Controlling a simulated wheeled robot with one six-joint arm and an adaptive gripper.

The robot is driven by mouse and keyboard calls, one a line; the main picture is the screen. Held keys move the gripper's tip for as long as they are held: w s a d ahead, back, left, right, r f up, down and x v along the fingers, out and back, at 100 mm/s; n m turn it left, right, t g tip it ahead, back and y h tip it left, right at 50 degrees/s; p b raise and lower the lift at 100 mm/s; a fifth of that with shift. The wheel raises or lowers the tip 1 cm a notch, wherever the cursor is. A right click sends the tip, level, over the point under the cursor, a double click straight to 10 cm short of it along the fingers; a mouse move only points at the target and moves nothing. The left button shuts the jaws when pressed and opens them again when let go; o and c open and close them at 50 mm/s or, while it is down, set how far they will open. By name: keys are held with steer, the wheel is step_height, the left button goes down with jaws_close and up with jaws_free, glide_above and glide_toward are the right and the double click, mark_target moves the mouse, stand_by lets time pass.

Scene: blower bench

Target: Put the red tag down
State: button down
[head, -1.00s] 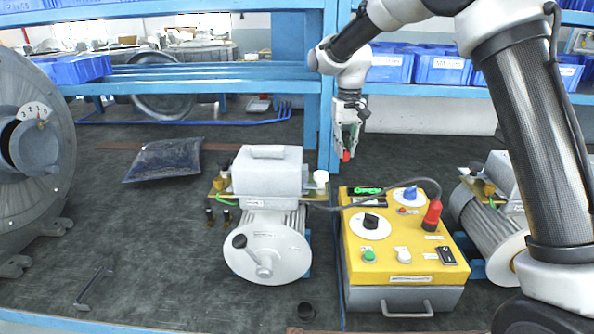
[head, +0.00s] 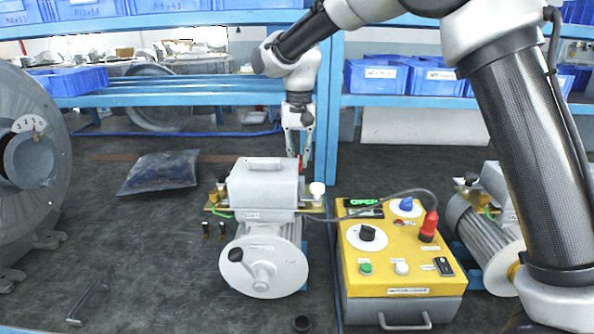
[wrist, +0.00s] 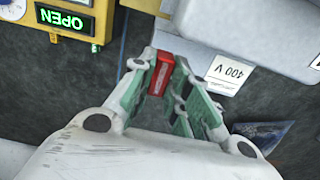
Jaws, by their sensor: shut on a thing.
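The red tag (wrist: 159,75) is a small red block between my fingertips in the wrist view. In the head view only a sliver of it (head: 300,163) shows. My gripper (head: 303,150) points down and is shut on the tag, behind the grey motor (head: 262,185) and near its right end. The wrist view shows my pale green finger pads (wrist: 157,88) on either side of the tag. The tag appears to be above the dark bench top; its exact height I cannot tell.
A yellow control box (head: 395,260) with a green OPEN display stands right of the motor, a cable running between them. A second motor (head: 485,225) is farther right. A dark bag (head: 160,172) lies left. Blue shelving (head: 328,100) rises behind. Bench between bag and motor is clear.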

steer(key=shift+f, duration=1.95)
steer(key=shift+f, duration=0.15)
steer(key=c, duration=1.4)
jaws_free()
steer(key=shift+o, duration=0.2)
